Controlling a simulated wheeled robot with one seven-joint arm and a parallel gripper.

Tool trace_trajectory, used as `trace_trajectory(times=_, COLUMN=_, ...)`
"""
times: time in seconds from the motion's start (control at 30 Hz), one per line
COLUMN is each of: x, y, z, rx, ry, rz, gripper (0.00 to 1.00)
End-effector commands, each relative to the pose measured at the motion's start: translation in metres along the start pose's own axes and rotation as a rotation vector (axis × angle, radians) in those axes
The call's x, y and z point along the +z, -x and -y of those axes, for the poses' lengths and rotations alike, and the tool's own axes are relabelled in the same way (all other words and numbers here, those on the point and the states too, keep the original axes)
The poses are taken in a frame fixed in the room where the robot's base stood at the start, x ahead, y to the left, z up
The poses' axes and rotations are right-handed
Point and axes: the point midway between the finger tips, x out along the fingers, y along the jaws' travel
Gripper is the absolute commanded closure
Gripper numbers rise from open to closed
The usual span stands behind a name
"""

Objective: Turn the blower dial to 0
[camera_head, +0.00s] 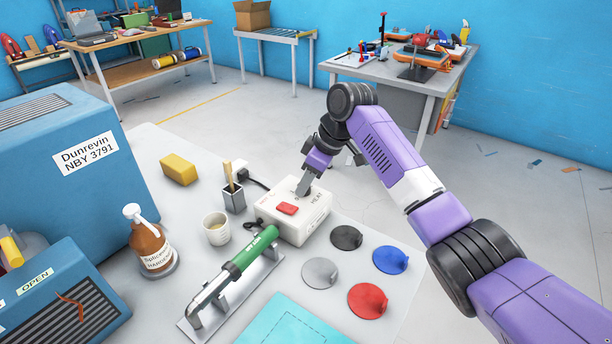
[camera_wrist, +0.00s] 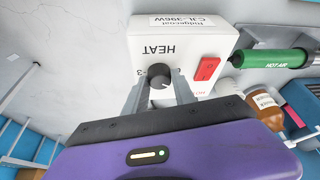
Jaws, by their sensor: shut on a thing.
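The white blower control box (camera_head: 302,222) stands on the grey table, with a red rocker switch (camera_head: 288,208) and the word HEAT on its top. In the wrist view the box (camera_wrist: 185,48) shows a black dial (camera_wrist: 160,76) with a light pointer mark. A figure 3 shows beside the dial; other marks are hidden by the fingers. My gripper (camera_wrist: 160,92) is shut on the dial, one finger on each side. In the head view my gripper (camera_head: 304,188) reaches down onto the box top and mostly hides the dial.
A green hot-air tool (camera_head: 254,250) lies on a metal stand in front of the box. A cup (camera_head: 216,228), a brush holder (camera_head: 234,198) and a sponge (camera_head: 180,169) stand to the left. Several coloured discs (camera_head: 368,300) lie to the right. A blue machine (camera_head: 75,160) fills the far left.

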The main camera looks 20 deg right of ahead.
Motion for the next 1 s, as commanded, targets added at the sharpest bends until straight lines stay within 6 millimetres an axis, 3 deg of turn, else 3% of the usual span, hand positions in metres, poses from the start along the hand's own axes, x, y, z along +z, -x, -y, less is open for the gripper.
trace_trajectory(times=0.5, x=-0.0017, y=-0.0011, z=-0.0026, rx=-0.161, ry=0.39, rz=-0.002, gripper=1.0)
trace_trajectory(times=1.0, x=-0.0021, y=-0.0004, z=-0.0028, rx=-0.217, ry=0.527, rz=-0.002, gripper=1.0)
